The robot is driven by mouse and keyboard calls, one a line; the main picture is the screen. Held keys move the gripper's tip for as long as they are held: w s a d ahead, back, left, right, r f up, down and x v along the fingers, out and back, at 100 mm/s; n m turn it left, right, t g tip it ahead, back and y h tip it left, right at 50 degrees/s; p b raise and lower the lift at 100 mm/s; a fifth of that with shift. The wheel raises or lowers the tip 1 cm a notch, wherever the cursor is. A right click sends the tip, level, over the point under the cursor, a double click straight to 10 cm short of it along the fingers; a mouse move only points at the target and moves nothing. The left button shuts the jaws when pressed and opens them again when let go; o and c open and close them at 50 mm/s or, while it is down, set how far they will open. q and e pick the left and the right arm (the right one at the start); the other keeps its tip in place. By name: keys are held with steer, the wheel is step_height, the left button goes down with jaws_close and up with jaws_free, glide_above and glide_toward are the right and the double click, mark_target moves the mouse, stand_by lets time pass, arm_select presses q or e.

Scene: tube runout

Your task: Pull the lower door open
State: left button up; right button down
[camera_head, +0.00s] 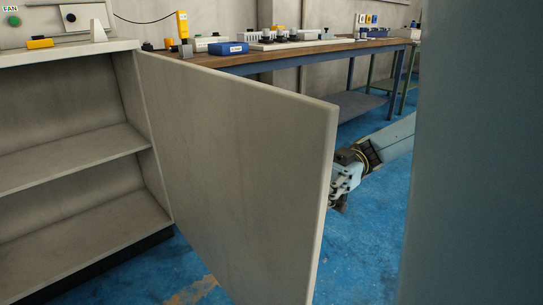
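The lower door (235,165) is a plain light grey panel. It stands swung open from its hinge side at the cabinet's right wall, its free edge towards me. The cabinet (75,155) shows its open inside to the left of the door. My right gripper (344,185) is just beyond the door's free edge, on the door's right side. Its fingertips are partly hidden by the door, so I cannot tell whether it touches the door or is open. My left gripper is not in view.
Behind the door stands a wooden-topped bench (300,50) with blue legs and several small items. The blue floor (375,240) is clear to the right of the door. A large blue-grey surface fills the right edge of the view.

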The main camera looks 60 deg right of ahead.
stand_by(0.3)
steer(key=c, duration=1.3)
jaws_free()
steer(key=shift+c, duration=0.2)
steer(key=v, duration=1.2)
